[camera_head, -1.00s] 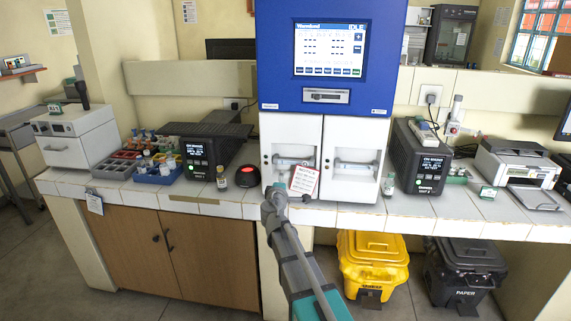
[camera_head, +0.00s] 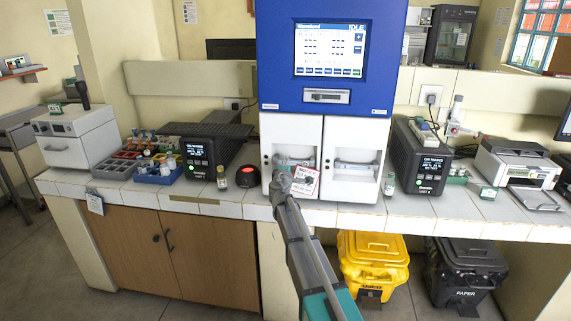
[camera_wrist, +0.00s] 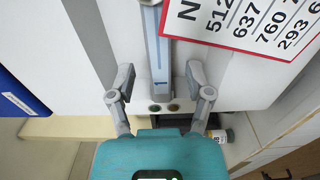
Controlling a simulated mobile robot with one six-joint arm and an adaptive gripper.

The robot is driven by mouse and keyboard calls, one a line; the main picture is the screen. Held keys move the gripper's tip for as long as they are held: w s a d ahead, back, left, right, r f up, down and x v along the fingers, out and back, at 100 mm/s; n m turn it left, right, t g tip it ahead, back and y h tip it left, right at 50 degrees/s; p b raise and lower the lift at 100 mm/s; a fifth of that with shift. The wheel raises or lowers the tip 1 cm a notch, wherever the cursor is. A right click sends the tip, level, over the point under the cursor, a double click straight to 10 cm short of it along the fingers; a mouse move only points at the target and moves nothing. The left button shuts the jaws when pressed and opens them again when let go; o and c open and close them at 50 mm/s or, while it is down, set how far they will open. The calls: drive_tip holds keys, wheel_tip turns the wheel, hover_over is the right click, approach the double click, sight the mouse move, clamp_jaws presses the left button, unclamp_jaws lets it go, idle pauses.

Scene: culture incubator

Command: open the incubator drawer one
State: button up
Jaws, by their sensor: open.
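The incubator (camera_head: 385,60) has a blue upper body with a lit screen and two white drawer fronts below. The left front (camera_head: 308,132) and the right front (camera_head: 372,140) both look closed; I see no number on either. My gripper (camera_head: 284,171) is in front of the left front, by its pale handle (camera_head: 309,161). In the wrist view my gripper (camera_wrist: 160,82) is open and empty. The handle (camera_wrist: 158,50) lies between its two fingers in the picture, with its end near them. Contact cannot be told. A red-edged notice (camera_head: 306,181) hangs beside my gripper and covers part of the left front.
The notice (camera_wrist: 255,25) is close by in the wrist view. A yellow bin (camera_head: 372,262) and a black bin (camera_head: 465,272) stand under the counter.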

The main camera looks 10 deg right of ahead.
drive_tip(key=shift+x, duration=1.25)
drive_tip(key=shift+c, duration=0.3)
clamp_jaws()
drive_tip(key=shift+a, duration=0.15)
drive_tip(key=shift+s, duration=0.2)
